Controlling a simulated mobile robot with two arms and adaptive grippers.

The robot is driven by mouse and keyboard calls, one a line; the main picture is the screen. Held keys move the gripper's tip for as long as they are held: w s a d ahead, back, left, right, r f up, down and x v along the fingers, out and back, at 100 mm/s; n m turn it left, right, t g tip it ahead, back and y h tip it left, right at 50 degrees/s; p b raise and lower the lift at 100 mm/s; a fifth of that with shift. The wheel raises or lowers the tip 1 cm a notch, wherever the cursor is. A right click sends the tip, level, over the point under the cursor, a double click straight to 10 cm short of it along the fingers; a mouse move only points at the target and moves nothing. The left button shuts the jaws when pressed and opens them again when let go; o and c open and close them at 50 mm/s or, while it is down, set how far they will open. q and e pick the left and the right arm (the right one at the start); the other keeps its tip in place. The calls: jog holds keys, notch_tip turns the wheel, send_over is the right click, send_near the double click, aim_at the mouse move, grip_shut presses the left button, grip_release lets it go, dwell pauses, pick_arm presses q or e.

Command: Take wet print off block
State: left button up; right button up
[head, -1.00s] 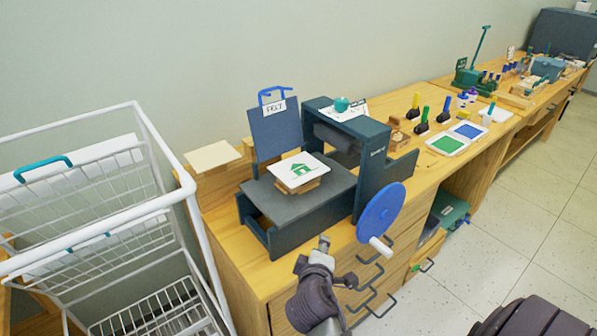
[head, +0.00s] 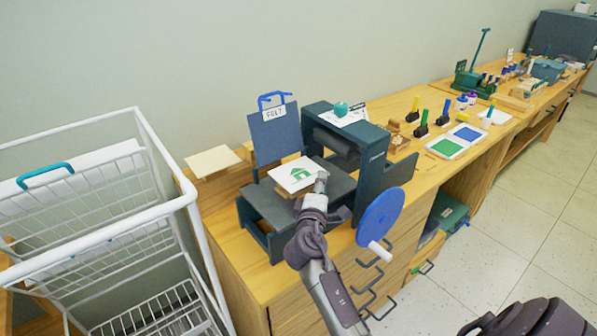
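A white print (head: 292,173) with a green house picture lies flat on top of the wooden block, whose edge (head: 285,192) shows just below it. Both sit on the dark bed (head: 262,207) of the printing press.
The press frame (head: 372,175) and blue crank wheel (head: 381,216) stand close on the right. The raised felt (head: 275,138) stands behind the block. A white wire rack (head: 150,215) is at the left. Ink pads (head: 445,147) lie farther along the bench.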

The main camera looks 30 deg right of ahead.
jog(key=p+x, duration=0.1)
jog(key=x, duration=0.4)
jog(key=shift+w+d+f, duration=0.1)
jog(key=shift+d+f, duration=0.05)
jog(key=shift+d, duration=0.1)
grip_shut()
